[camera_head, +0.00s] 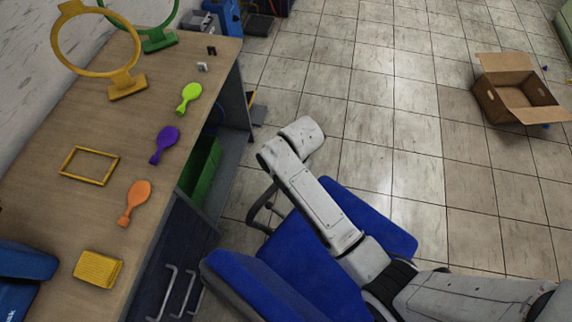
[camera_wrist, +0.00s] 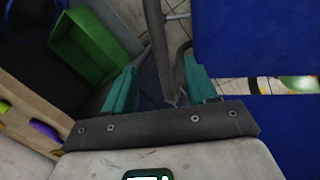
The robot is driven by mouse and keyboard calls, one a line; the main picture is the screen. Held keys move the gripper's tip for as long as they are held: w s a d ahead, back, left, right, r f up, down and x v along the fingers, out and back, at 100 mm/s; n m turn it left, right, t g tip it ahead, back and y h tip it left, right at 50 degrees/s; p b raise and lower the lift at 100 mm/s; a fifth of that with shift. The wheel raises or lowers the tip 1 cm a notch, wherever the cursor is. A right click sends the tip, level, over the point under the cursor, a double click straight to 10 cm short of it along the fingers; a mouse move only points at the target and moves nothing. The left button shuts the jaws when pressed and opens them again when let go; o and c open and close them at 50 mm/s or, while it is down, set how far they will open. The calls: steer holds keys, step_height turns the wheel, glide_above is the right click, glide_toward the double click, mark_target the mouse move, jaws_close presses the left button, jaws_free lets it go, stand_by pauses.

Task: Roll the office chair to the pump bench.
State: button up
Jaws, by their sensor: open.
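The office chair (camera_head: 290,265) has a blue seat and backrest and stands close beside the wooden bench (camera_head: 60,215), under my arm. Its dark armrest frame (camera_head: 263,208) shows left of my arm. In the wrist view my gripper (camera_wrist: 162,88) is open, with teal fingers apart on either side of a dark bar of the chair's armrest (camera_wrist: 157,50). I cannot tell whether they touch it. The blue chair cushion (camera_wrist: 255,40) is at the right there. My gripper is hidden in the head view. I cannot tell for certain which furniture is the pump bench.
An open cardboard box (camera_head: 515,95) lies at the right. The tiled floor between is clear.

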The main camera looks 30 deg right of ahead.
steer(key=shift+w+f, duration=0.1)
stand_by(0.3)
steer(key=f, duration=0.3)
steer(key=w+f+b, duration=0.1)
steer(key=f, duration=0.3)
steer(key=w+f, duration=0.1)
steer(key=f, duration=0.2)
steer(key=shift+a+f, duration=0.2)
steer(key=shift+a, duration=0.15)
jaws_close()
stand_by(1.1)
